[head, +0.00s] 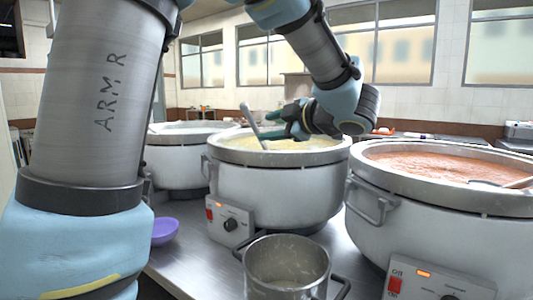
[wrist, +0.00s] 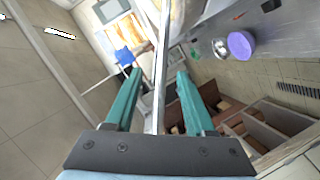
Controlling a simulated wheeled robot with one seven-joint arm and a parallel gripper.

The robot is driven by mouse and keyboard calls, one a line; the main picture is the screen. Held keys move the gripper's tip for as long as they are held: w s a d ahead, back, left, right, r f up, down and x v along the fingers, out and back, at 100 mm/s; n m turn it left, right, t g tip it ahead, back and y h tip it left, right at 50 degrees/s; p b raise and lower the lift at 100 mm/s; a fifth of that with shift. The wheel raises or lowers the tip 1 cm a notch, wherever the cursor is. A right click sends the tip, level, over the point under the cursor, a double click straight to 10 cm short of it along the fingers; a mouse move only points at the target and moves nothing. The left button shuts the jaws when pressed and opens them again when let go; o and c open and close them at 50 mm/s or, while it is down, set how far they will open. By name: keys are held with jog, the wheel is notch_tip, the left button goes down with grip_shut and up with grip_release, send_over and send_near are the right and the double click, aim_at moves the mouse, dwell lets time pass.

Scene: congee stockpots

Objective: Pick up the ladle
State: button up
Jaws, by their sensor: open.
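The ladle (head: 254,124) stands tilted in the middle pot (head: 280,190), which holds pale yellow congee. Its grey handle rises above the rim and leans left; its bowl is hidden in the congee. My gripper (head: 277,124) is above this pot, right beside the handle, its green fingers pointing left. In the wrist view, my gripper (wrist: 158,76) is open, with one green finger on each side of the ladle's metal handle (wrist: 160,60). The handle runs between the fingers, with gaps on both sides.
A right pot (head: 440,215) holds reddish congee with another utensil (head: 485,183) resting in it. A third pot (head: 178,160) stands at left behind. A small metal pot (head: 287,275) and a purple bowl (head: 164,231) are on the steel counter (head: 195,260) in front.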

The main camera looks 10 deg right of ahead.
jog(key=p+x, duration=0.2)
jog(key=x, duration=0.7)
jog(key=shift+f+p, duration=0.25)
jog(key=shift+p, duration=0.1)
jog(key=shift+w+d, duration=0.1)
grip_shut()
dwell(0.9)
